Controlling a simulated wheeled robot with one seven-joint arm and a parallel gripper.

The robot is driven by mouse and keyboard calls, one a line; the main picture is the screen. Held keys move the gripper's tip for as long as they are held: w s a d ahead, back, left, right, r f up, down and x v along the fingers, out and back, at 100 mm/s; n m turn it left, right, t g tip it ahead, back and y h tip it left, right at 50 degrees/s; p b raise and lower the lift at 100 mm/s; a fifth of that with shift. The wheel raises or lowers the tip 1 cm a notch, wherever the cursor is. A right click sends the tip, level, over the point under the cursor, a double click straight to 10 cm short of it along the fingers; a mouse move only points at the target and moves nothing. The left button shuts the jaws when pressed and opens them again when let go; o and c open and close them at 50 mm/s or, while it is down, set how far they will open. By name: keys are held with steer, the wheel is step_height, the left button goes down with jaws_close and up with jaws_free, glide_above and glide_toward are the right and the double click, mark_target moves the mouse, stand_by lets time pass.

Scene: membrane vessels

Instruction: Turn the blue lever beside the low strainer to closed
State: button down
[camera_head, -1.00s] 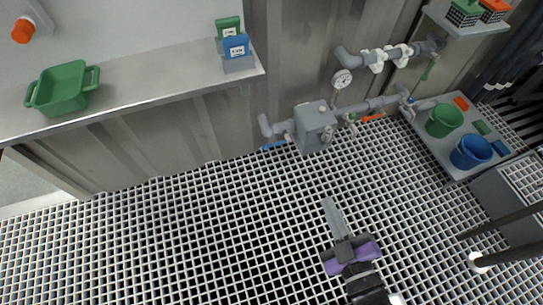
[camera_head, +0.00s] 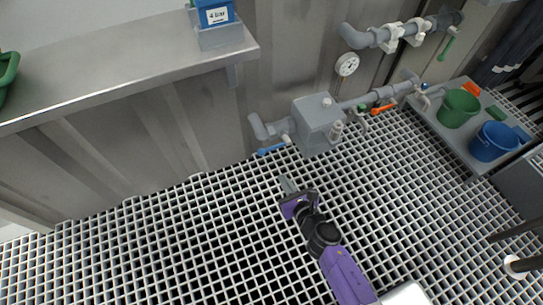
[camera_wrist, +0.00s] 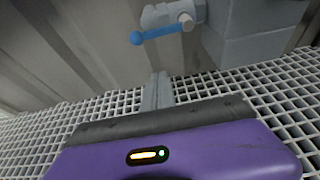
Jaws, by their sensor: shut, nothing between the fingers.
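The blue lever (camera_head: 272,149) sits on the left side of the low strainer (camera_head: 318,126), a grey box on the low pipe by the wall. In the wrist view the blue lever (camera_wrist: 160,34) points left from a grey valve stub (camera_wrist: 180,14), close to level, with the strainer's grey body (camera_wrist: 250,35) to its right. My gripper (camera_head: 286,184) is below and in front of the lever, apart from it. In the wrist view my gripper's fingers (camera_wrist: 157,88) are together and empty, pointing up towards the lever.
An orange lever (camera_head: 384,109) and a small green valve (camera_head: 362,121) are on the pipe to the right. A gauge (camera_head: 347,65) stands above. A green bucket (camera_head: 459,108) and a blue bucket (camera_head: 492,142) stand on a low shelf at right. Grating floor around my gripper is clear.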

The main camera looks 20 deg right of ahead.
mark_target(270, 149)
steer(key=b+x, duration=0.4)
steer(key=x, duration=0.6)
steer(key=shift+r+p, duration=2.05)
steer(key=shift+r+m+p, duration=0.3)
steer(key=shift+r+p, duration=0.05)
steer(key=shift+p, duration=0.25)
steer(key=r+m+y+p, duration=0.1)
steer(key=r+p, duration=0.1)
steer(key=shift+m+y+p, duration=0.3)
steer(key=shift+p, duration=0.05)
steer(key=d+r+m+t+y+p, duration=0.1)
steer(key=d+r+m+y, duration=0.3)
steer(key=m, duration=0.6)
steer(key=shift+d+r+m+t, duration=0.3)
steer(key=shift+d+r+t, duration=0.35)
steer(key=shift+r+t, duration=0.1)
steer(key=shift+d, duration=0.2)
